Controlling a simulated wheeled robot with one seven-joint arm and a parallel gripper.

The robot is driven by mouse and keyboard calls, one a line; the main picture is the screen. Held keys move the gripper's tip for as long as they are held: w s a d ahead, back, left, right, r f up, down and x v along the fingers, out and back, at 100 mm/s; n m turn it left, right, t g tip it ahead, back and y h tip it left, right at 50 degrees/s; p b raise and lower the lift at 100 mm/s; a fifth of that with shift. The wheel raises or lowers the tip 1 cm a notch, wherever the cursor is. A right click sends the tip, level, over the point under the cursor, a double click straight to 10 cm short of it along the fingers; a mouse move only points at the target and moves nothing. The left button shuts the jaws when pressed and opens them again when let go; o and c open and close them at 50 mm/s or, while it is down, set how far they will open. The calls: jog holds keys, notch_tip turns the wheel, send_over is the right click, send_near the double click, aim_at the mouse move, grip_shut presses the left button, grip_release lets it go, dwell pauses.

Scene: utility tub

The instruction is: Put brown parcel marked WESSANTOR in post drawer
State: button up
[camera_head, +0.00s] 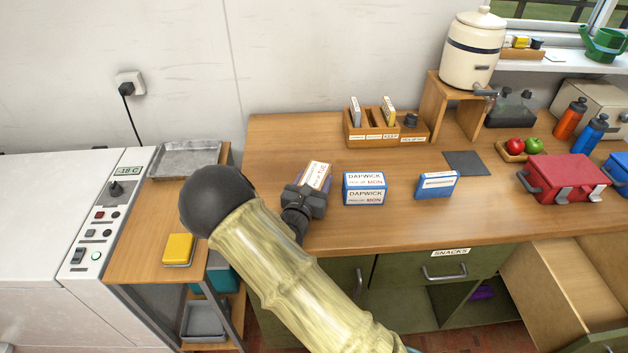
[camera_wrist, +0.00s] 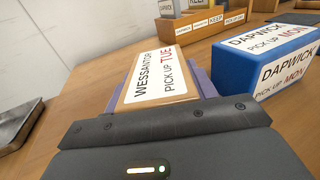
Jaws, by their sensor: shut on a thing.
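The brown parcel marked WESSANTOR, PICK UP TUE (camera_wrist: 165,75) is between the purple fingers of my gripper (camera_wrist: 160,88), label up. In the head view the parcel (camera_head: 317,174) is near the left part of the bench, with my gripper (camera_head: 307,192) shut on it from the front. I cannot tell whether it touches the bench. A wooden drawer (camera_head: 555,285) stands pulled open at the lower right, its inside partly in view and empty there. Its label does not show, so I cannot tell whether it is the post drawer.
A blue DAPWICK parcel (camera_head: 364,190) is close right of my gripper; another blue box (camera_head: 437,185) is further right. A wooden rack (camera_head: 388,138) stands behind. A red toolbox (camera_head: 565,182) sits above the open drawer. The SNACKS drawer (camera_head: 440,270) is closed.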

jog(key=shift+f, duration=0.15)
jog(key=o, duration=1.1)
jog(key=shift+r, duration=0.25)
jog(key=b+v, duration=0.1)
jog(key=v, duration=1.1)
jog(key=shift+f, duration=0.1)
